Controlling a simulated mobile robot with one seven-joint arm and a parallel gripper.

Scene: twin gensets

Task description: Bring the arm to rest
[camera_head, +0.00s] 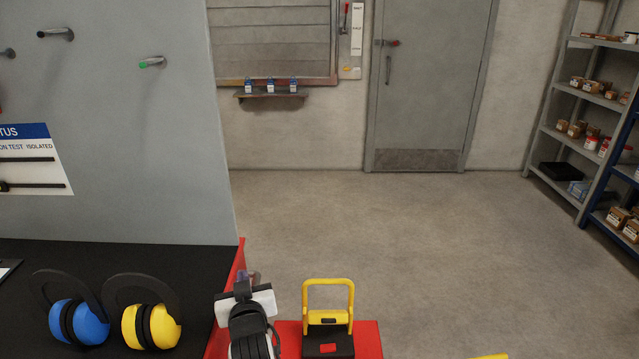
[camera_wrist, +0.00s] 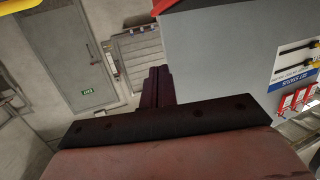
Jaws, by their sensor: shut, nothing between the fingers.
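My gripper shows in the wrist view (camera_wrist: 160,75) as two dark maroon fingers pressed together with nothing between them. In the head view my white and black wrist stands low in the middle, just right of the dark bench (camera_head: 200,262), and the small fingertips are hard to make out. My arm is folded close at the bottom edge of the picture, and most of it is out of view. I see no contact between my gripper and any object.
Blue earmuffs (camera_head: 88,322) and yellow earmuffs (camera_head: 163,326) lie on the bench, left of my wrist. A black block with a yellow handle (camera_head: 328,282) stands on a red surface to its right. Open floor (camera_head: 430,240) extends to a grey door (camera_head: 425,90). Shelves (camera_head: 575,120) stand right.

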